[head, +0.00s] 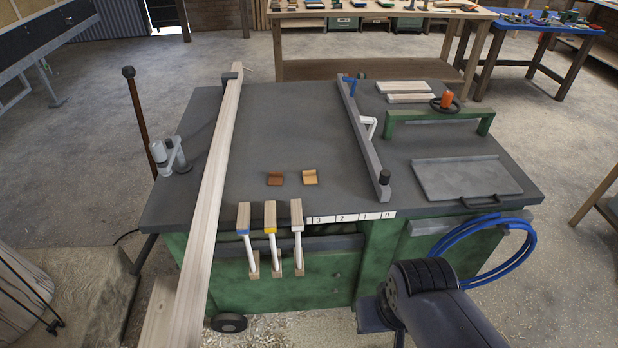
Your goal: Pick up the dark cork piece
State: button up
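The dark cork piece (275,179) is a small reddish-brown block with a raised edge. It lies on the grey top of the green machine table (285,130), left of the table's middle and close to the front edge. A similar lighter tan piece (310,177) lies just to its right, with a small gap between them. Both are uncovered. Part of my arm shows at the lower right, well apart from both pieces. My gripper is not in view.
A long pale board (215,170) runs along the table's left side. A grey fence bar (362,135), green bracket (440,115) and grey plate (465,178) are on the right. The tabletop behind the pieces is clear.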

aim_at(276, 179)
jog(key=i+u, duration=0.2)
jog(key=i, duration=0.35)
jog(key=i+l+u, duration=0.15)
jog(key=i, duration=0.35)
